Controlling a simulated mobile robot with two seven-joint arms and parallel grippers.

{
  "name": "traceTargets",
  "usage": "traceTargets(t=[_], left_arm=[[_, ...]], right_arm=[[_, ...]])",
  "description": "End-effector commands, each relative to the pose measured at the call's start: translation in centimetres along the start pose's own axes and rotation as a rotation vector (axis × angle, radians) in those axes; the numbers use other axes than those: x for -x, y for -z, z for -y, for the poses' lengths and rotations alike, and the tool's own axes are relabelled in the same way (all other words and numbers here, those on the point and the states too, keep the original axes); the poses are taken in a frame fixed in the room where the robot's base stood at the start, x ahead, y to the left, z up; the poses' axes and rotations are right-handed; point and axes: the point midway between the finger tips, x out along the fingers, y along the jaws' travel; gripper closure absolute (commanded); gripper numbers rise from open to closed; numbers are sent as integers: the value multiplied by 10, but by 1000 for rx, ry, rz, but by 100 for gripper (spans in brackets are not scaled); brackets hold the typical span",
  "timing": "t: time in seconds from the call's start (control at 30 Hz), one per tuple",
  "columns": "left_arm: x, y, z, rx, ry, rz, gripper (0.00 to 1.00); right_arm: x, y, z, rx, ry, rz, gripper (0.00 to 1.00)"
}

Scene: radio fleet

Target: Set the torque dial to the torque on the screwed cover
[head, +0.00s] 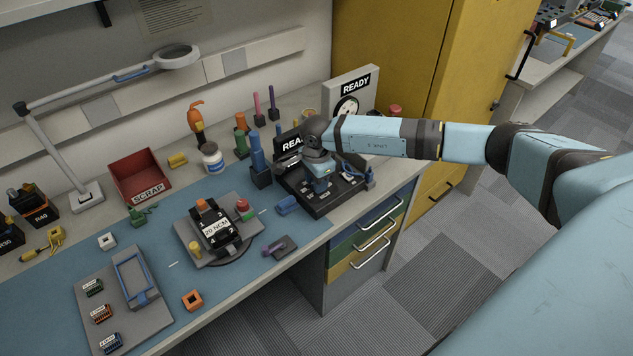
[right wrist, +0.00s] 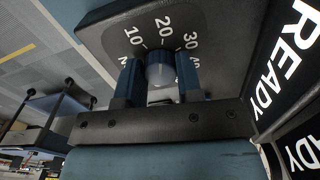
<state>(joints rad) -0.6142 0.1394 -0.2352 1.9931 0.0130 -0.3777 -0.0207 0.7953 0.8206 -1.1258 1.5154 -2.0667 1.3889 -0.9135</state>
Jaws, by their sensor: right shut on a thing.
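The screwed cover (head: 222,243) is a dark block on a grey plate in the middle of the blue mat. Its white label (head: 216,227) starts with a 2 and ends in NCM; the second digit is too small to be sure of. My right gripper (head: 321,187) is over the black dial station (head: 313,203). In the right wrist view my right gripper (right wrist: 159,82) is shut on the blue torque dial (right wrist: 160,68), one finger on each side. The scale (right wrist: 163,30) shows 10, 20 and 30; I cannot make out the pointer. My left gripper is out of view.
READY signs (head: 355,85) stand behind and beside the dial station. A blue upright tool (head: 258,160) stands left of it. A red SCRAP bin (head: 140,177), a lamp (head: 86,195) and a grey tray (head: 112,305) are further left. Drawers (head: 365,235) lie below the bench edge.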

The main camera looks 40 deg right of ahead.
Motion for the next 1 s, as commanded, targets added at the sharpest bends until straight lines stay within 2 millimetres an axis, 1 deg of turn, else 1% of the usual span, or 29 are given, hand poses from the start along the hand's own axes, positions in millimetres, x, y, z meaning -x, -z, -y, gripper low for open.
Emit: traceTargets(t=[0.23,0.7,0.73,0.77,0.8,0.83,1.0], left_arm=[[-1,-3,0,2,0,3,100],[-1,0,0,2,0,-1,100],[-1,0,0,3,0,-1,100],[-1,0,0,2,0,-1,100],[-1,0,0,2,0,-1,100],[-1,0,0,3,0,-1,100],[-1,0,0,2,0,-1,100]], right_arm=[[0,0,0,-71,0,-1,90],[0,0,0,-84,0,0,90],[0,0,0,-84,0,0,62],[0,0,0,-84,0,0,55],[0,0,0,-84,0,0,46],[0,0,0,-84,0,0,41],[0,0,0,-84,0,0,41]])
